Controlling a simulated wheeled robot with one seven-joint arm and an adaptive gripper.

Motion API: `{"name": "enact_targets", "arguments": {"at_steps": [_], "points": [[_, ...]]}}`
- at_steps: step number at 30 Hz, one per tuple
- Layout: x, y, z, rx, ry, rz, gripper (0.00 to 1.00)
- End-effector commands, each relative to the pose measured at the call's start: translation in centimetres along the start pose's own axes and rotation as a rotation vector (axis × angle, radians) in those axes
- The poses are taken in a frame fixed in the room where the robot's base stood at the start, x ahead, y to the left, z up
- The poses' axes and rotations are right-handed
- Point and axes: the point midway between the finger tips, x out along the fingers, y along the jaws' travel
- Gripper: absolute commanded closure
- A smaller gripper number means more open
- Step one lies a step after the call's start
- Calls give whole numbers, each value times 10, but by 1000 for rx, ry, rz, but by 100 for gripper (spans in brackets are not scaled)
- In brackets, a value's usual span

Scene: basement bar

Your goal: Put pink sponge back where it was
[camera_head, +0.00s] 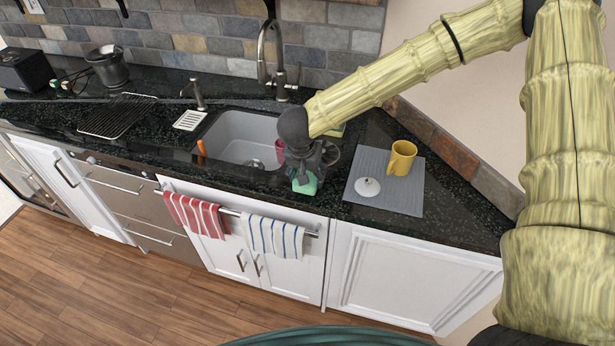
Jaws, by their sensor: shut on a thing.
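My gripper (305,172) is over the counter's front edge, just right of the sink, pointing down. It is shut on a small green block (304,184), which looks like a sponge. A small pink thing (279,147) shows at the sink's right side, left of my gripper and partly hidden by it. I cannot tell whether it is a sponge. A yellow-green thing (339,130) shows behind my wrist, mostly hidden.
The grey sink (238,132) has a tall faucet behind it and an orange-handled thing (201,148) at its left. A grey mat (401,197) at right bears a yellow mug (402,158) and a white lid (367,187). Towels hang below the counter.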

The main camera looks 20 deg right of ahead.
Motion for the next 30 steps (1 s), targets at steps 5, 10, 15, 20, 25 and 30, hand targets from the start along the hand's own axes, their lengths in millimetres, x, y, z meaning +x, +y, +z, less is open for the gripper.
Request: {"name": "enact_targets", "arguments": {"at_steps": [5,10,15,20,25,30], "points": [[14,0,5,0,-2,1,82],[20,0,6,1,1,0,82],[21,0,6,1,1,-1,82],[21,0,7,1,1,-1,29],[20,0,7,0,1,0,22],[20,0,7,0,1,-1,22]]}}
